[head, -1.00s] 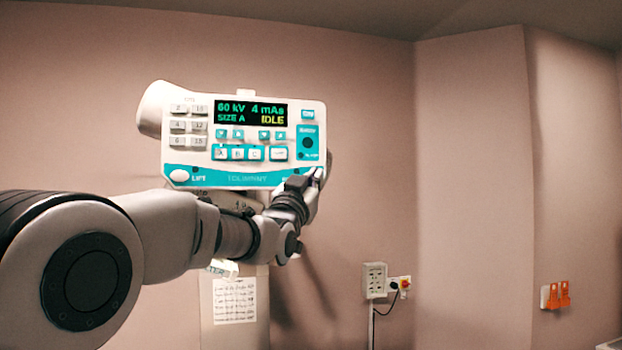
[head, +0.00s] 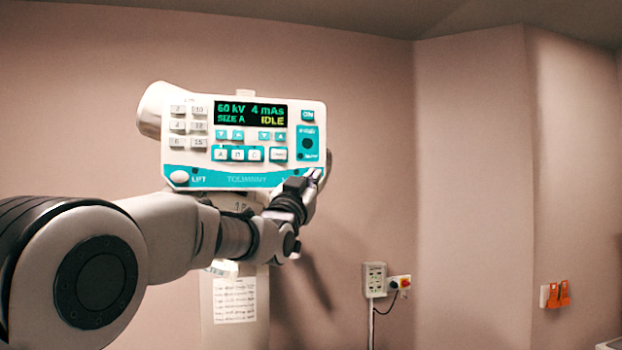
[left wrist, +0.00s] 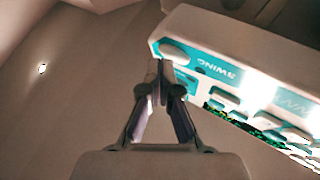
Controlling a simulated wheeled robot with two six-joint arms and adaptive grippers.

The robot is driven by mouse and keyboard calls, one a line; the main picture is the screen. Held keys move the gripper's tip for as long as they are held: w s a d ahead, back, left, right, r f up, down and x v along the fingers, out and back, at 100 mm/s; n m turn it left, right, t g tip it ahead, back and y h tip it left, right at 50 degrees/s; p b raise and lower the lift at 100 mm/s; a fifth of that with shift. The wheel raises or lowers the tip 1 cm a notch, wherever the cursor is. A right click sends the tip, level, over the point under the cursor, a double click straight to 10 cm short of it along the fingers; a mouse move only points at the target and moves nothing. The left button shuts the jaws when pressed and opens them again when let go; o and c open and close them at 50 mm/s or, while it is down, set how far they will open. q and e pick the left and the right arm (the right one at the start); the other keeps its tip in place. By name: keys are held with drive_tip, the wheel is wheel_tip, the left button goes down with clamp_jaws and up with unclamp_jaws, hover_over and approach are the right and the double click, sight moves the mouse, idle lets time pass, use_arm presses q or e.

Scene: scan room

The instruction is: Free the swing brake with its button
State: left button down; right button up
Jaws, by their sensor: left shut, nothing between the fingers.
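The white and teal control panel (head: 240,183) faces me in the head view, its display reading 60 kV, 4 mAs, SIZE A, IDLE. In the left wrist view its corner (left wrist: 235,52) shows upside down, with a pale oval button (left wrist: 175,52) beside the word SWING. My left gripper (head: 309,180) is at the panel's lower right corner and largely covers that area in the head view. In the left wrist view the shut, empty fingers (left wrist: 160,70) come together just beside the swing button. I cannot tell whether they touch it. My right gripper is not in view.
A matching pale button (head: 179,176) marked LIFT sits at the panel's lower left. A column with a paper notice (head: 234,300) stands below the panel. A wall socket (head: 375,280) and orange items (head: 558,294) are on the wall to the right.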

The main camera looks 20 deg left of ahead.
use_arm(q)
drive_tip(key=shift+w+a, duration=0.15)
drive_tip(key=shift+w, duration=0.05)
idle(0.3)
idle(0.3)
drive_tip(key=shift+s+d+b, duration=0.5)
drive_tip(key=shift+s+b, duration=0.1)
drive_tip(key=shift+s, duration=0.05)
drive_tip(key=s+d+b, duration=0.1)
drive_tip(key=s+b, duration=0.1)
drive_tip(key=s+d+b, duration=0.1)
drive_tip(key=s, duration=0.1)
drive_tip(key=shift+d+b, duration=0.3)
drive_tip(key=shift+d, duration=0.05)
